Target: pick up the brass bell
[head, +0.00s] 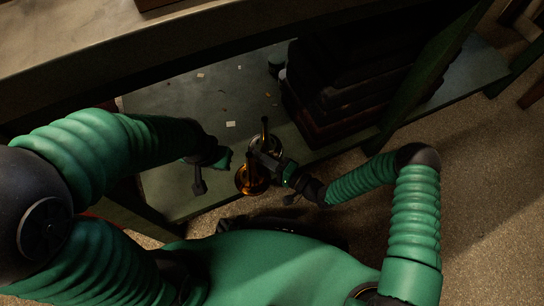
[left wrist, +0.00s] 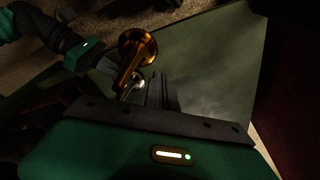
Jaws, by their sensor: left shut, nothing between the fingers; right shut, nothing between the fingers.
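The brass bell (head: 252,182) stands on the shelf near its front edge, its amber-gold flare facing down and its narrow neck up. In the left wrist view the brass bell (left wrist: 136,48) shows its wide flare and tapering neck. My right gripper (head: 262,158) is shut beside the bell's neck, with nothing visibly held; whether it touches the neck I cannot tell. It also shows in the left wrist view (left wrist: 108,67). My left gripper (left wrist: 160,92) is shut and empty, to the left of the bell in the head view, its fingertips mostly hidden there.
A silvery bell-like piece (head: 265,142) stands just behind the brass bell. Dark stacked cases (head: 335,90) fill the right of the green shelf (head: 180,110). Small paper scraps lie on the shelf's left, mostly clear part. A bench top (head: 130,55) overhangs the back.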

